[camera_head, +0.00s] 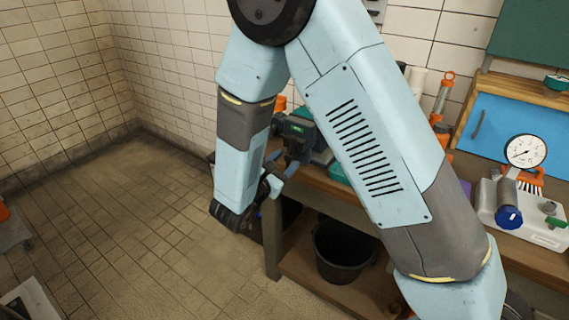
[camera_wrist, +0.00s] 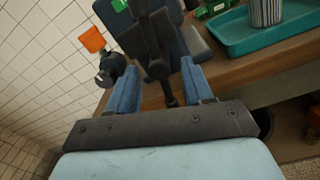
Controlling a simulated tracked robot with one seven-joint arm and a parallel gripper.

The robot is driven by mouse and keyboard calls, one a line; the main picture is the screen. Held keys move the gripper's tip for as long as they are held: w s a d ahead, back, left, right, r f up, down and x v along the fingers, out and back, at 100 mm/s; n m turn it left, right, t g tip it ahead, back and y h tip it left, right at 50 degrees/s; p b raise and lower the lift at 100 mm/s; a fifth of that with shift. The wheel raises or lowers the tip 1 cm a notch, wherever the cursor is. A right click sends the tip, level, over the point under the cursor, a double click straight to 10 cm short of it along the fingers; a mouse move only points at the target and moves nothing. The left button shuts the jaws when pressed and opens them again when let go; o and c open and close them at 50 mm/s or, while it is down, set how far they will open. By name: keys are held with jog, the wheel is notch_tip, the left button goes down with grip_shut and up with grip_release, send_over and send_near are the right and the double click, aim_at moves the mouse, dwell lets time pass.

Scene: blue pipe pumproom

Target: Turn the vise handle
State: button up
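The dark vise (camera_head: 298,128) is mounted at the near left end of the workbench and bears a green label. It also shows in the wrist view (camera_wrist: 158,42), straight ahead of my gripper. My gripper (camera_wrist: 160,68) has its two blue fingers apart, one on each side of a dark bar (camera_wrist: 167,88) that extends from the vise toward my palm. This bar looks like the vise's screw or handle; I cannot tell which, nor whether a finger touches it. In the head view my gripper (camera_head: 281,165) is just below and in front of the vise, partly hidden by my arm.
A teal tray (camera_wrist: 250,42) holding a striped cup (camera_wrist: 265,12) lies on the workbench (camera_wrist: 245,72). An orange item (camera_wrist: 93,40) is left of the vise. A black bucket (camera_head: 343,250) stands under the bench. The tiled floor (camera_head: 120,220) at left is largely clear.

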jog(key=v, duration=1.3)
jog(key=shift+s+f, duration=0.15)
jog(key=shift+s, duration=0.2)
jog(key=shift+a, duration=0.15)
jog(key=shift+c, duration=0.4)
